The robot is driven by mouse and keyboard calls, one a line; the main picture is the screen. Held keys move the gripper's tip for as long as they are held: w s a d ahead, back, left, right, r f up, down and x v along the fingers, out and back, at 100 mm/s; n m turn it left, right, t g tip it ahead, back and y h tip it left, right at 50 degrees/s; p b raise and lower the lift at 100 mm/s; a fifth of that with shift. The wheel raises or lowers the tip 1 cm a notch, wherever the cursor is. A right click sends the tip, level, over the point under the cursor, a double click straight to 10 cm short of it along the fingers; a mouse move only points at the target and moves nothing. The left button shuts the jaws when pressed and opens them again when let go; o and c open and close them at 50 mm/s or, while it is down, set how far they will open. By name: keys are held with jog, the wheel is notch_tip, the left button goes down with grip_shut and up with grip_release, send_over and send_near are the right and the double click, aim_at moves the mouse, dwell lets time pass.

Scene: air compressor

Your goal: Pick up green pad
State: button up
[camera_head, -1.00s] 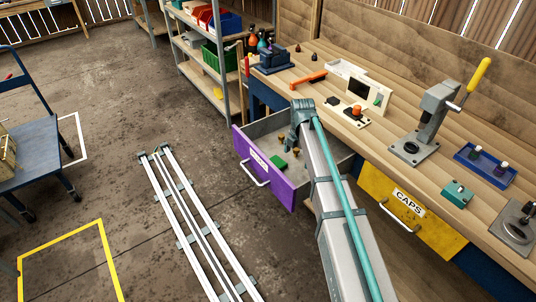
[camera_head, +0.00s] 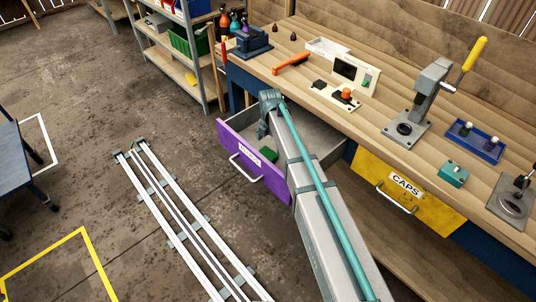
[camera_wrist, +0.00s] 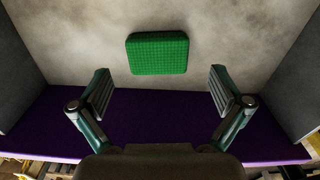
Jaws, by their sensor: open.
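The green pad (camera_wrist: 157,53) lies flat on the grey floor of the open purple drawer (camera_wrist: 60,120). In the head view the pad (camera_head: 269,154) shows as a small green block just behind the drawer front (camera_head: 247,158). My gripper (camera_wrist: 161,92) is open and empty, with its two fingers spread wider than the pad. In the wrist view the pad lies beyond the fingertips, roughly centred between them, and no finger touches it. In the head view my arm covers part of the drawer, and my fingers are hidden.
Grey drawer side walls (camera_wrist: 292,75) stand on both sides of my fingers. The workbench (camera_head: 300,80) rises behind the drawer, with a yellow CAPS drawer (camera_head: 400,190) to the right. White rails (camera_head: 185,215) lie on the floor to the left.

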aim_at(269, 152)
jog(key=shift+a+f+p, duration=0.15)
jog(key=shift+f+p, duration=0.45)
jog(key=shift+f, duration=0.7)
jog(key=shift+a+f+p, duration=0.1)
jog(key=shift+f+p, duration=0.45)
jog(key=shift+f, duration=0.75)
jog(key=c, duration=0.8)
